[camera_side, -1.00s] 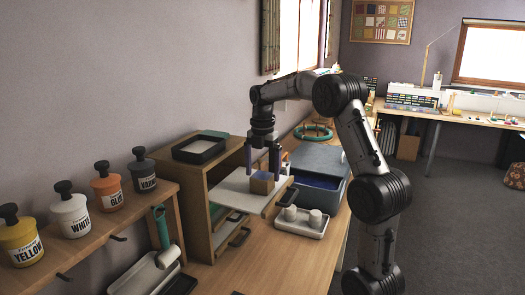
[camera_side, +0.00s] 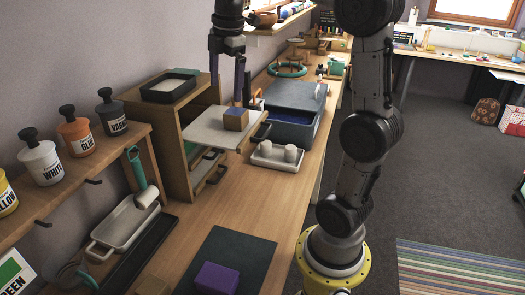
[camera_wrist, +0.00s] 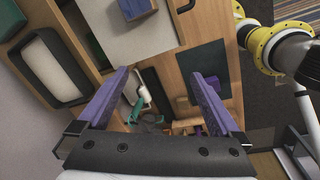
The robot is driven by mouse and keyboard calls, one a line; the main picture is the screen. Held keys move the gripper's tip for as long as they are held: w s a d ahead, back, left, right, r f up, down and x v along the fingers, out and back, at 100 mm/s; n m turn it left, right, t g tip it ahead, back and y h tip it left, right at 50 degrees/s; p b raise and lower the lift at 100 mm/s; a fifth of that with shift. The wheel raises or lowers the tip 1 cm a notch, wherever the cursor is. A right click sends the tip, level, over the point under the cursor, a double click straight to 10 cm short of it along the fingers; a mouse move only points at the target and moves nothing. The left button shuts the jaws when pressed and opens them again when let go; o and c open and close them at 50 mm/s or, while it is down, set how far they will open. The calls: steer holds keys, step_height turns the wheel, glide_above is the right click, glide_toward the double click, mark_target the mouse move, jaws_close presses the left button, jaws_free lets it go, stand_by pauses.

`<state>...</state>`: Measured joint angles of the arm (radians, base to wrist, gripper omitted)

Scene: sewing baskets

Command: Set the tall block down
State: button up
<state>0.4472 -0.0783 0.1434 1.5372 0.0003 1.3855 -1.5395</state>
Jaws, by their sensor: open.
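A wooden block with a blue top (camera_side: 236,121) stands on a pale board (camera_side: 207,131) that juts from a wooden shelf unit. It also shows at the top edge of the wrist view (camera_wrist: 136,9), partly cut off. My gripper (camera_side: 226,94) is open, with its two purple fingers above the board, close to the block. In the wrist view, nothing lies between the fingers (camera_wrist: 155,72), and the block is beyond and outside them. I cannot tell which block the task calls tall.
A black tray (camera_side: 168,97) sits on top of the unit. A blue-grey box (camera_side: 290,97) and a tray with two white cups (camera_side: 276,167) stand to its right. A purple block (camera_side: 216,278) lies on a dark mat (camera_side: 250,248) in front. The wooden bench between is clear.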

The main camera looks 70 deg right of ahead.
steer(key=s+a+f+m+t, duration=0.2)
steer(key=s+a+f+m, duration=0.3)
steer(key=s+a+m, duration=0.1)
steer(key=s+a+f+m+t, duration=0.2)
steer(key=s+a+f+m, duration=0.2)
steer(key=s+a, duration=0.5)
steer(key=m, duration=0.2)
steer(key=shift+s+f+m+y, duration=0.15)
steer(key=shift+f+m+y, duration=0.15)
steer(key=shift+f+y, duration=0.1)
